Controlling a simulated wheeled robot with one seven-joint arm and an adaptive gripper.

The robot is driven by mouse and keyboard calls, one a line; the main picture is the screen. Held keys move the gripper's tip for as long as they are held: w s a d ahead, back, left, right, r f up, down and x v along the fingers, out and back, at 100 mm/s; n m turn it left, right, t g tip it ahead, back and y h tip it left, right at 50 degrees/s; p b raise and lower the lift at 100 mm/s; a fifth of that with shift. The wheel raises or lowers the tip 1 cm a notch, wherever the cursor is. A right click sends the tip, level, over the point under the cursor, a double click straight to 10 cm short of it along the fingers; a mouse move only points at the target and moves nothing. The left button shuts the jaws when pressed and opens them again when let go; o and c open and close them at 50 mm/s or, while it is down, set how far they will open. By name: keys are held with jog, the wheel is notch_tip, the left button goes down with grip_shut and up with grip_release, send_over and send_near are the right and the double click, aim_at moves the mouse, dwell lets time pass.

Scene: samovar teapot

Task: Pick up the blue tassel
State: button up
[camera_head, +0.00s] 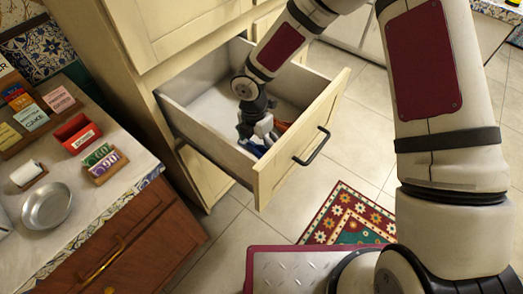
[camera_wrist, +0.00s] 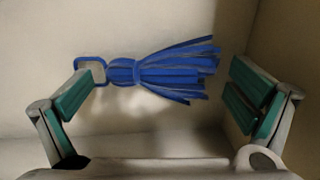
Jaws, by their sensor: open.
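The blue tassel (camera_wrist: 150,73) lies in the wrist view between the two fingers of my gripper (camera_wrist: 165,98), with its loop to the left and its strands fanned to the right. My gripper is open, and its green-padded fingers stand on either side of the tassel's ends. The left finger appears close to the loop; I cannot tell whether they touch. In the head view my gripper (camera_head: 258,135) reaches down into the open drawer (camera_head: 202,88), and a small patch of the blue tassel (camera_head: 256,149) shows below it.
The drawer's front panel with a dark handle (camera_head: 311,147) and its side walls surround my gripper. A counter at left holds a metal dish (camera_head: 47,206), a red box (camera_head: 77,133) and card holders. A patterned rug (camera_head: 345,214) lies on the floor.

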aim_at(259, 148)
jog(key=c, duration=1)
jog(key=shift+o, duration=0.2)
jog(key=shift+r, duration=0.1)
notch_tip(259, 148, up, 10)
